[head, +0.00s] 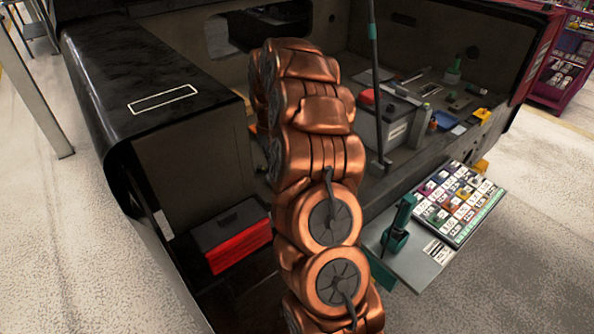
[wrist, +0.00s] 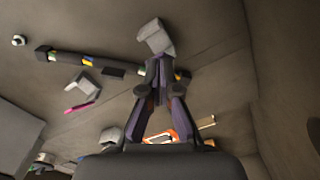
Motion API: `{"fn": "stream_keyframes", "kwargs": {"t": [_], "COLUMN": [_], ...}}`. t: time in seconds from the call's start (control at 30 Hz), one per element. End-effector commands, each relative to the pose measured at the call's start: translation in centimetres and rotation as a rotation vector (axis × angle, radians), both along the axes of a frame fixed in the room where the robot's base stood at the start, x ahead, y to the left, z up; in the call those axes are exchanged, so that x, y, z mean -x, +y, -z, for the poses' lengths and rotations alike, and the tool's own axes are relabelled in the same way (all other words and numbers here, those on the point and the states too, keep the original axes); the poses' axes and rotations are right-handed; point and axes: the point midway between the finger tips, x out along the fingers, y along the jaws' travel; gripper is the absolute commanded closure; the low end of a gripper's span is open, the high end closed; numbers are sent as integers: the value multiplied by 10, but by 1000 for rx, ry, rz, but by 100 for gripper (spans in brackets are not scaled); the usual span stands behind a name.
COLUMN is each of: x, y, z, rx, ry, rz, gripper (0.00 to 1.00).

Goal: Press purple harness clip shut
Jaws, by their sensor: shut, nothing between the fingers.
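My gripper (wrist: 159,75) shows in the wrist view with its dark fingers together and nothing between them. Its tips lie over the right part of a dark harness (wrist: 75,57) with a yellow band. A pale grey block-like piece (wrist: 154,38) is just beyond the tips; I cannot tell whether they touch. I cannot make out a purple clip for certain; the fingers cover part of the harness. In the head view my arm hides the gripper and the harness.
In the wrist view, a pink pen-like item (wrist: 79,107) and a grey piece (wrist: 84,87) lie to the left. A wall rises on the right. In the head view, a battery-like box (head: 392,118), a label board (head: 452,205) and a red-and-black case (head: 232,236) surround my arm.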

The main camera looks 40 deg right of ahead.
Motion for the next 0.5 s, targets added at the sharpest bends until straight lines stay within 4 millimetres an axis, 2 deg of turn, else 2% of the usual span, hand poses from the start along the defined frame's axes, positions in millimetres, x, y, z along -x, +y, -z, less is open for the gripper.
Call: {"fn": "stream_keyframes", "kwargs": {"t": [0.5], "x": [7], "y": [0], "z": [16], "rx": [-1], "ry": [2], "rz": [1], "gripper": [100]}}
